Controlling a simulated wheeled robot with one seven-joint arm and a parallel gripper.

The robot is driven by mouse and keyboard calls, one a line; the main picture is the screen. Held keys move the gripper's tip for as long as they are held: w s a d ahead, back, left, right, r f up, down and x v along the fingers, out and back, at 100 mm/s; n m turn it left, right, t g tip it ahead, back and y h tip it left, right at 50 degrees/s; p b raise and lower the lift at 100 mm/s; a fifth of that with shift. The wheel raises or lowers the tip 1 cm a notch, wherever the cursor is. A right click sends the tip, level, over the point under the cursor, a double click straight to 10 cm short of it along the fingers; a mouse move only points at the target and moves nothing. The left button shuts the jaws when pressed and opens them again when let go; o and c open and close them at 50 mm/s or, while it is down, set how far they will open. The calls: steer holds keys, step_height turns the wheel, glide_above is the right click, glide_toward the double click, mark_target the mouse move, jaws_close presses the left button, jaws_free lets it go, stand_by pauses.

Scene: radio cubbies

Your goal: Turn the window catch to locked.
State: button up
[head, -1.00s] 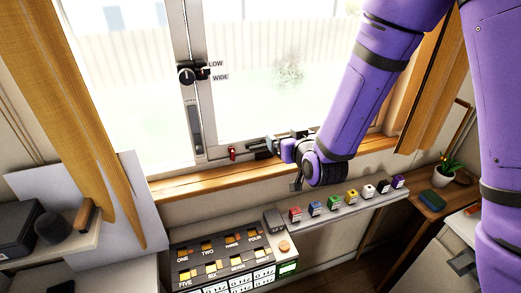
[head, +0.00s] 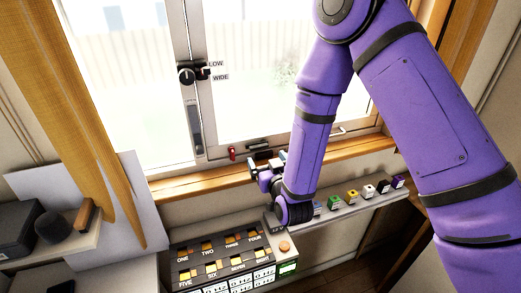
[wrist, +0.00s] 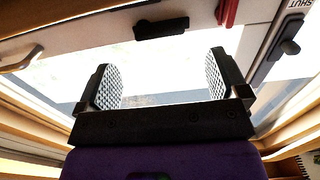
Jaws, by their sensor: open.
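The window has a black bar-shaped fitting (wrist: 162,28) on its lower frame. A small red piece (head: 232,153) sits to its left in the head view; the red piece also shows in the wrist view (wrist: 227,10). A dark lever (wrist: 284,46) beside the word SHUT is on the upright frame, also seen in the head view (head: 195,122). I cannot tell for sure which fitting is the catch. My gripper (head: 268,161) is open and empty in front of the lower frame. In the wrist view its fingers (wrist: 163,82) stand apart, with the black fitting beyond them.
A black knob (head: 187,75) marked LOW and WIDE is higher on the upright frame. A wooden sill (head: 200,184) runs below the window. A switch panel (head: 225,262) and a shelf (head: 350,205) with several coloured blocks lie under my arm. A yellow curtain (head: 85,110) hangs at left.

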mark_target(259, 148)
steer(key=shift+x, duration=3.05)
steer(key=c, duration=0.9)
